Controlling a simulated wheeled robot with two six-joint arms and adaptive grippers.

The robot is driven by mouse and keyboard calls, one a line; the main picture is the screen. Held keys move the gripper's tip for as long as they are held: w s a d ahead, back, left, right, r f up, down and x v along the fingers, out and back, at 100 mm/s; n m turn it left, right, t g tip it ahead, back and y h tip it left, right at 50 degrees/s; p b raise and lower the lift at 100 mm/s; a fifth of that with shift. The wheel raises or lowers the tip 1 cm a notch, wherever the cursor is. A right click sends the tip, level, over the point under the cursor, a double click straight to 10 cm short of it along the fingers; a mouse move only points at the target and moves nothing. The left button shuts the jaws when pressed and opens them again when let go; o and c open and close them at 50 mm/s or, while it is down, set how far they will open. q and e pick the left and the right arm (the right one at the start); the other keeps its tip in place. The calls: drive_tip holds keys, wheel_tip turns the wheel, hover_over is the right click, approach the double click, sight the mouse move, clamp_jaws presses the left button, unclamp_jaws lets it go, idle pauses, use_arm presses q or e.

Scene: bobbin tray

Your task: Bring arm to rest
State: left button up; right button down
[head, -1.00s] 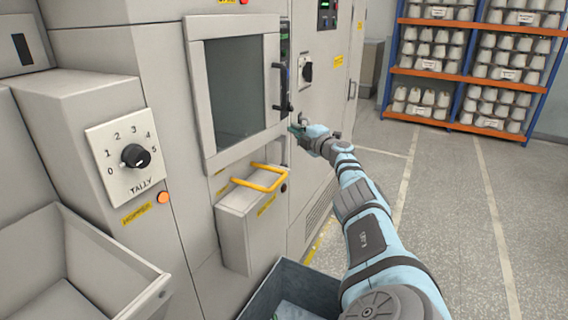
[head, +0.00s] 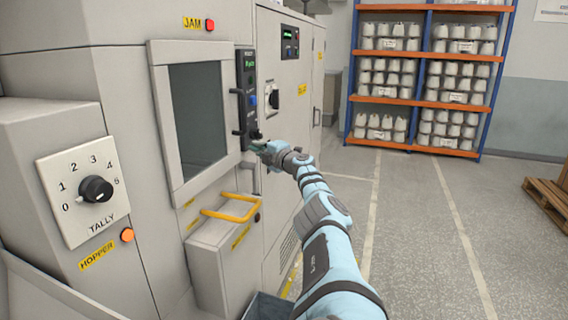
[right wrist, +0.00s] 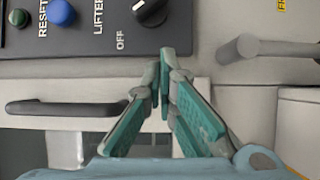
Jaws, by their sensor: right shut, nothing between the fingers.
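My right gripper (head: 258,147) is shut and empty, just in front of the lower end of the dark control panel (head: 247,80) beside the machine window. In the right wrist view its teal fingertips (right wrist: 165,55) meet just below a black LIFTER knob (right wrist: 152,10), near the OFF mark. I cannot tell whether they touch the panel. My right arm stretches forward from the bottom of the head view. My left gripper is not in view.
The window door (head: 200,115) has a dark handle (right wrist: 60,107). A yellow handle (head: 232,208) sticks out below it. The TALLY dial (head: 95,188) and orange HOPPER button (head: 127,235) are at left. Open floor lies right, before a bobbin shelf (head: 430,98) and a pallet (head: 548,200).

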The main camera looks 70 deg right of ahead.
wheel_tip(320, 180, up, 9)
drive_tip(key=shift+s+f, duration=0.2)
idle(0.4)
